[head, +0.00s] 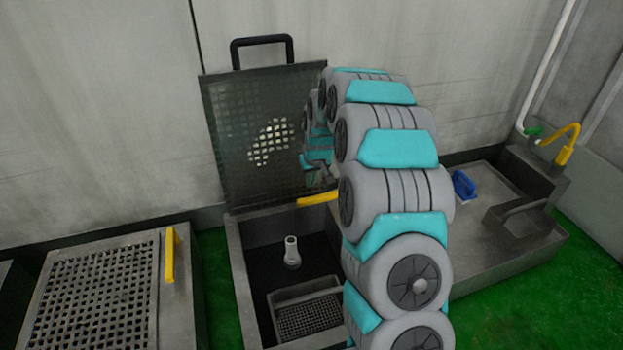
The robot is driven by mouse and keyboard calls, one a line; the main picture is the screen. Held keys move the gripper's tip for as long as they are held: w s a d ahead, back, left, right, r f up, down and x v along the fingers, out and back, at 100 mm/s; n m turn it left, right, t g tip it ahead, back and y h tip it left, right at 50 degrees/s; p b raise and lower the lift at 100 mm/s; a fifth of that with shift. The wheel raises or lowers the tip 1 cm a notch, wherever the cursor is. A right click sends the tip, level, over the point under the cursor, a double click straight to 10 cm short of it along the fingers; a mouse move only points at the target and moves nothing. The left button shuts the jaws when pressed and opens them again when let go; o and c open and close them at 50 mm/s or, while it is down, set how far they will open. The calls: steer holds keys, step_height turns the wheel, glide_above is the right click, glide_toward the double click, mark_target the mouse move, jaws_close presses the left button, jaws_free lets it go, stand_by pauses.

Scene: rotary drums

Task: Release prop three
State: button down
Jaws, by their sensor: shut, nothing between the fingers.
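A dark perforated lid (235,150) with a black handle stands raised at the back of an open basin (240,275). A yellow bar (317,199) lies at the basin's back rim, its right end hidden behind my arm. Another yellow bar (169,255) is on the closed unit at the left. I cannot tell which is prop three, as no number shows. My gripper (327,175) is partly hidden behind my arm, in front of the raised lid and just above the first yellow bar. It is shut and empty.
Inside the basin are a pale upright pipe (292,252) and a mesh tray (308,315). A closed grate (95,300) is at the left. At the right, a sink unit (480,250) holds a blue object (463,184), with a yellow tap (567,145) behind. Green floor (217,285) shows between units.

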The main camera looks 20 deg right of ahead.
mark_target(325, 201)
steer(key=x, duration=0.6)
steer(key=shift+w+f+b, duration=0.15)
steer(key=shift+f+b, duration=0.2)
